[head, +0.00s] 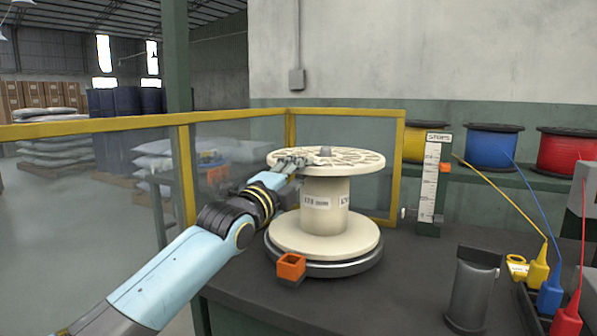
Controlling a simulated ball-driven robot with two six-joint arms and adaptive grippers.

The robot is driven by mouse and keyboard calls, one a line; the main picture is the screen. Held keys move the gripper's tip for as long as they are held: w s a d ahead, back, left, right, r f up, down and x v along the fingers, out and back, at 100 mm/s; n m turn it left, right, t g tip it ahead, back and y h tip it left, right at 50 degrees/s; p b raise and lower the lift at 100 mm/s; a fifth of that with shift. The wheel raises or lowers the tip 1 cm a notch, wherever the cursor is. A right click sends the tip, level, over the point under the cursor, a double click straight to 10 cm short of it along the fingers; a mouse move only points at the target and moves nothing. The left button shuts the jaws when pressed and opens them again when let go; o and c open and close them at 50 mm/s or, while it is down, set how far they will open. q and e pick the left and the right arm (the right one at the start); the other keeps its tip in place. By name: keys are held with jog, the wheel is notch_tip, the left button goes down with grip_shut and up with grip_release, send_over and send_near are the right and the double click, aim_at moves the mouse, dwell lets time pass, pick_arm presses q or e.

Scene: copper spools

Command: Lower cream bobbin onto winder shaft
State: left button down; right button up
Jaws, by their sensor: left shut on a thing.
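The cream bobbin (325,210) stands upright, with a wide slotted top flange, a labelled core and a wide lower flange. A grey shaft tip (325,152) shows at the middle of its top flange. The lower flange sits at or just over the dark round winder base (345,267); I cannot tell whether they touch. The rest of the shaft is hidden inside the bobbin. My left gripper (297,161) is shut on the bobbin at the left side of its top flange. My right gripper is not in view.
An orange square block (291,267) is at the base's front left. A STOPS scale (430,180) stands right of the bobbin. A dark cylinder (474,290) and coloured connectors (550,290) occupy the bench's right. Yellow-framed clear panels (345,130) stand behind; wire spools (492,146) sit on a shelf.

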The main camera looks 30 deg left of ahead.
pick_arm(q)
jog(key=shift+r, duration=0.2)
jog(key=c, duration=1.2)
grip_release()
jog(key=shift+f, duration=0.3)
jog(key=shift+s+a+f, duration=0.1)
jog(key=shift+s+f, duration=0.25)
jog(key=shift+s, duration=1.6)
jog(key=shift+s+f, duration=0.3)
jog(key=shift+s, duration=1.7)
jog(key=shift+s+a+f, duration=0.1)
jog(key=shift+s+f, duration=0.25)
jog(key=shift+s, duration=1.6)
